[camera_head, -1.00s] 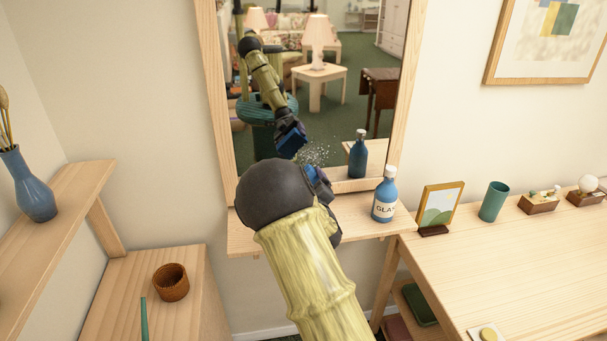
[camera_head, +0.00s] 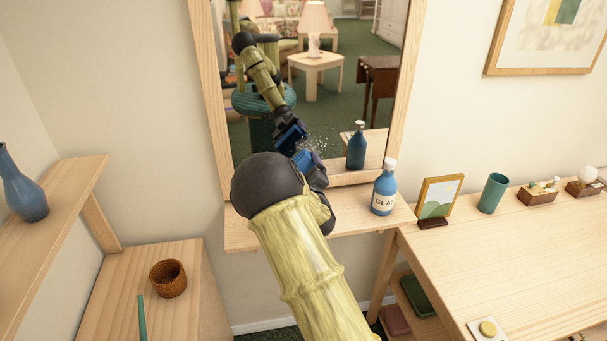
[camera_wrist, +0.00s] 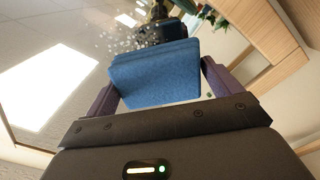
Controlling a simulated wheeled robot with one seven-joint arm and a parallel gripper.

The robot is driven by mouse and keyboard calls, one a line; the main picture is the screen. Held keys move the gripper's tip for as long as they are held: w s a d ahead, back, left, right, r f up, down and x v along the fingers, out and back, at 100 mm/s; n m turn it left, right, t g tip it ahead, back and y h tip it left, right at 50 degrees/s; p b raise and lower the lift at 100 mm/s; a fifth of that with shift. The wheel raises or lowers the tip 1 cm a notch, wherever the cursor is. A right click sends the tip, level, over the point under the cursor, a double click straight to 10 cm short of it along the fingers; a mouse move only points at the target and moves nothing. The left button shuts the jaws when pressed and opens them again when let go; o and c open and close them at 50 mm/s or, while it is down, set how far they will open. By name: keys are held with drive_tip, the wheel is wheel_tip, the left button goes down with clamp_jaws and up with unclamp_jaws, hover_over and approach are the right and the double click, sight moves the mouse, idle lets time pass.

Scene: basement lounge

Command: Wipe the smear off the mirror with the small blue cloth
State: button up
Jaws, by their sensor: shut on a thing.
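The mirror (camera_head: 350,100) stands upright in a light wood frame against the wall. The smear (camera_head: 319,146), a patch of white specks, is low on the glass; it also shows in the wrist view (camera_wrist: 122,42), left of and beyond the cloth. My gripper (camera_head: 312,170) is just in front of the lower glass, below and left of the smear, partly hidden by my wrist. It is shut on the small blue cloth (camera_wrist: 155,78), a folded pad between the two purple fingers. I cannot tell whether the cloth touches the glass.
A blue bottle (camera_head: 384,190) labelled GLA stands on the shelf (camera_head: 350,222) under the mirror, right of my gripper. A picture frame (camera_head: 439,200) and green cup (camera_head: 493,193) stand on the right table. A brown pot (camera_head: 168,278) is at lower left; a blue vase (camera_head: 23,188) is far left.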

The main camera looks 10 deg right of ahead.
sight(319, 152)
drive_tip(key=shift+w+p, duration=0.4)
drive_tip(key=shift+w, duration=1.65)
drive_tip(key=shift+w, duration=0.95)
drive_tip(key=shift+d+b, duration=0.1)
drive_tip(key=shift+b, duration=0.2)
drive_tip(key=d+b, duration=0.1)
drive_tip(key=d, duration=0.2)
drive_tip(key=shift+s+d, duration=0.15)
drive_tip(key=shift+d, duration=0.1)
drive_tip(key=shift+d+b, duration=0.65)
drive_tip(key=shift+d, duration=1.25)
drive_tip(key=shift+b, duration=0.3)
